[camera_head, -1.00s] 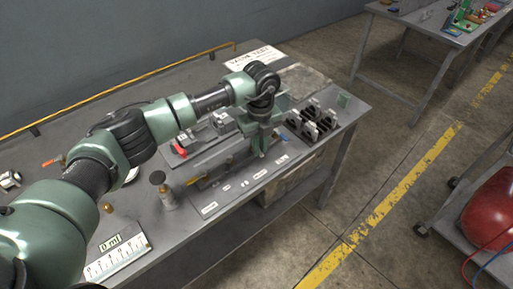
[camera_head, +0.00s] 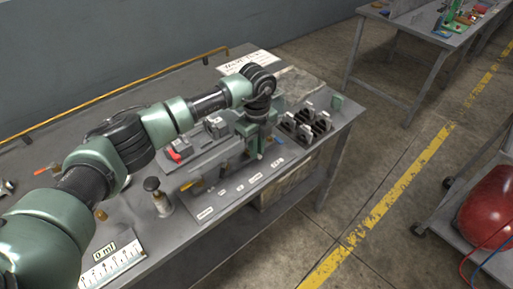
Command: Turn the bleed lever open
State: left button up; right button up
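A grey valve block with a red-handled lever (camera_head: 176,155) stands on the grey workbench (camera_head: 230,220). A small yellow lever (camera_head: 191,184) sits in front of it, near a row of white labels. I cannot read which of the two is the bleed lever. My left gripper (camera_head: 252,146) reaches down over the right end of the fixture, to the right of both levers. Its fingers are small and partly hidden, so I cannot tell whether they are open or touching anything. My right gripper is not in view.
A black-knobbed post (camera_head: 158,195) and a "0 ml" scale plate (camera_head: 112,262) stand at the bench's front left. A black rack (camera_head: 305,124) is at the right end. A white sign (camera_head: 248,62) lies at the back. A cart with a red tank (camera_head: 488,206) stands right.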

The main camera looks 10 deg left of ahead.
pick_arm(q)
jog(key=o, duration=0.3)
jog(key=shift+r, duration=0.15)
notch_tip(320, 180, up, 6)
jog(key=shift+r+b, duration=0.1)
jog(key=shift+b, duration=0.85)
jog(key=shift+r, duration=0.7)
